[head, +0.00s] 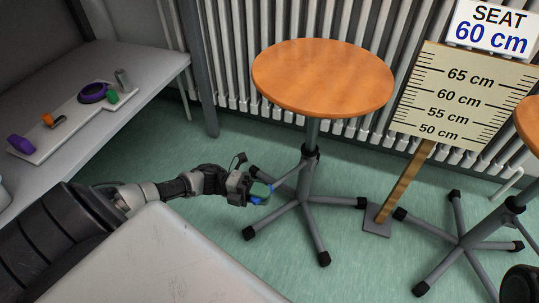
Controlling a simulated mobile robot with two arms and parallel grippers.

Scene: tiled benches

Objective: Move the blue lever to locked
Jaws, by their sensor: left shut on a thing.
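A stool with a round orange wooden seat (323,77) stands at the centre of the head view on a grey five-footed base. A thin lever (287,181) slopes down and left from the collar on its column. Blue shows at the lever's low end, between and beside the fingers of my left gripper (261,192). My left gripper is shut on this blue lever, below the seat's left side. The fingers hide part of the lever's end. I cannot read any locked mark. My right gripper is not in view.
A height board (465,97) stands right of the stool, below a sign (492,27) reading "SEAT 60 cm". A second stool is partly visible at the right edge. A bench (150,72) at the left holds a white board with several coloured parts. A pale tabletop (165,262) lies in front.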

